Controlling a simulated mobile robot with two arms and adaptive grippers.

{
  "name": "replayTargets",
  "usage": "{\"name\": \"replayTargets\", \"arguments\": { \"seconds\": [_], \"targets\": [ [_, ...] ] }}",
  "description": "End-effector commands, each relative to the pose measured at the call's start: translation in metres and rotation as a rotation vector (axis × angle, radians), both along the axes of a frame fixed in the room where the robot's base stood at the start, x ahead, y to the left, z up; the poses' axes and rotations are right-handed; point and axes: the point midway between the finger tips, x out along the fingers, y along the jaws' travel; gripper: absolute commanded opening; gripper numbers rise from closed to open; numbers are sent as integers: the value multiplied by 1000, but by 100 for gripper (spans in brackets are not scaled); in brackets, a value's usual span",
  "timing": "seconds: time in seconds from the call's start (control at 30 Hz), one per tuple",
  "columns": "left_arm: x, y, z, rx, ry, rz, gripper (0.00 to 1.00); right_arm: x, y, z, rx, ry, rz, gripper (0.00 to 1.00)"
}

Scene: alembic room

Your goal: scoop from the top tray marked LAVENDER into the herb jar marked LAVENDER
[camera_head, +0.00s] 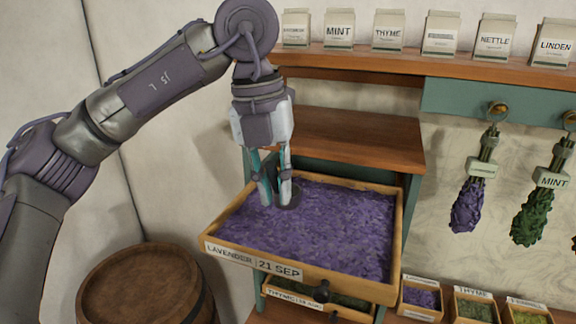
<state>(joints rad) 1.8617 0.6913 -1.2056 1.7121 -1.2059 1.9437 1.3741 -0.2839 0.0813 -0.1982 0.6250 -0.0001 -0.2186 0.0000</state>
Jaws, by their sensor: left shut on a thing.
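The top tray (350,272), a wooden drawer pulled out of the cabinet, has a front label reading LAVENDER 21 SEP. It is filled with purple lavender (340,225). My left gripper (276,190) points down over the left back part of the tray, its fingertips at the lavender. It is shut on a dark thing, probably a scoop (289,195), mostly hidden by the fingers and the lavender. I cannot tell whether the scoop holds any lavender. No herb jar that I can read as LAVENDER shows. My right gripper is out of view.
A lower drawer labelled THYME (306,299) sits partly open below. Small herb boxes (422,297) stand at bottom right. Labelled containers line the upper shelf (400,62). Herb bundles (468,205) hang at right. A wooden barrel (140,285) stands at lower left.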

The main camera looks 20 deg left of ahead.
Motion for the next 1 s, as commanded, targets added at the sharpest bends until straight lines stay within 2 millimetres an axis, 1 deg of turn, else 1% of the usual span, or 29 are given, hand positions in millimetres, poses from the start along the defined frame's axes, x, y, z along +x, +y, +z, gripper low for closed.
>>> {"name": "replayTargets", "arguments": {
  "seconds": [0.1, 0.17, 0.27, 0.4, 0.53, 0.67, 0.9, 1.0],
  "targets": [
    [0, 0, -1, 0, -1, -1, 0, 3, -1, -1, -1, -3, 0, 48],
    [0, 0, -3, 0, -1, -1, 0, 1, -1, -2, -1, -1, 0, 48],
    [0, 0, -7, 0, 0, -1, 0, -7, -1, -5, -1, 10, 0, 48],
    [0, 0, -16, 0, -1, -1, 0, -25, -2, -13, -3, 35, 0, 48],
    [0, 0, -27, -1, -1, 0, 0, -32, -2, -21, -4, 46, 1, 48],
    [0, 0, -40, -2, -1, 0, 0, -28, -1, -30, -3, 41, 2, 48],
    [0, 0, -61, -1, -1, -1, 0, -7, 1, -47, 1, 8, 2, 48],
    [0, 0, -67, 0, -1, -2, 0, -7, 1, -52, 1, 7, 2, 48]
  ]
}}
